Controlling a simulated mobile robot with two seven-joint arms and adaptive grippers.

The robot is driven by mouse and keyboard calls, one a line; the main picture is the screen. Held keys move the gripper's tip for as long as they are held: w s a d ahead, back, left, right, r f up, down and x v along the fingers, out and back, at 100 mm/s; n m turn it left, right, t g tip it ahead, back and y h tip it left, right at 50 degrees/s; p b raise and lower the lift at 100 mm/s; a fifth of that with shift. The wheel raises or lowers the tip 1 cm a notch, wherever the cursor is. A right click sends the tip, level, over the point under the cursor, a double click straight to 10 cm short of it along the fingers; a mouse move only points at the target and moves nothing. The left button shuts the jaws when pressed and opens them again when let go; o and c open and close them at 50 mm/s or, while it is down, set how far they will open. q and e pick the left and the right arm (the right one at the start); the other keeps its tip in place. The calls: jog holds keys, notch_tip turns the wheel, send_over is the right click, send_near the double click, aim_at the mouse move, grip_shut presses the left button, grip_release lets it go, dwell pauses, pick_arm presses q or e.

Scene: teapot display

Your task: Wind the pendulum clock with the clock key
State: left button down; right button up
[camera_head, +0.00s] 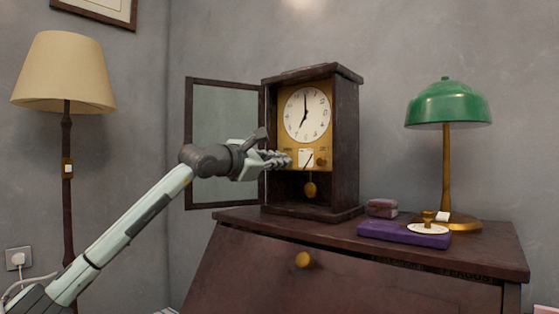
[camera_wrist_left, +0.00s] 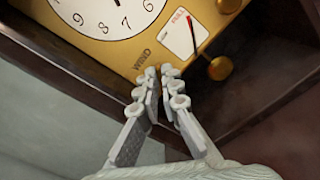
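The pendulum clock (camera_head: 345,140) stands upright on the desk with its glass door (camera_head: 225,150) swung open to the left. My left gripper (camera_head: 288,160) is at the lower left of its brass face. In the left wrist view its fingertips (camera_wrist_left: 161,72) are close together just below the "WIND" lettering, with a narrow gap between the fingers. I cannot make out the clock key; anything between the fingertips is hidden. The gauge (camera_wrist_left: 184,35) has a needle with its red end near "FULL". The right gripper is out of view.
The pendulum bob (camera_head: 310,190) hangs below the face. On the desktop (camera_head: 480,255) are a purple book (camera_head: 385,232) bearing a white saucer (camera_head: 428,229) with a brass item, a small pinkish box (camera_head: 382,208) and a green lamp (camera_head: 447,105). A floor lamp (camera_head: 65,75) stands left.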

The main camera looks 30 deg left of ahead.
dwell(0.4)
pick_arm(q)
jog(key=c, duration=1.7)
grip_release()
jog(key=shift+s, duration=0.1)
jog(key=s, duration=0.8)
jog(key=s+a, duration=0.1)
jog(key=s, duration=0.2)
jog(key=shift+s, duration=0.4)
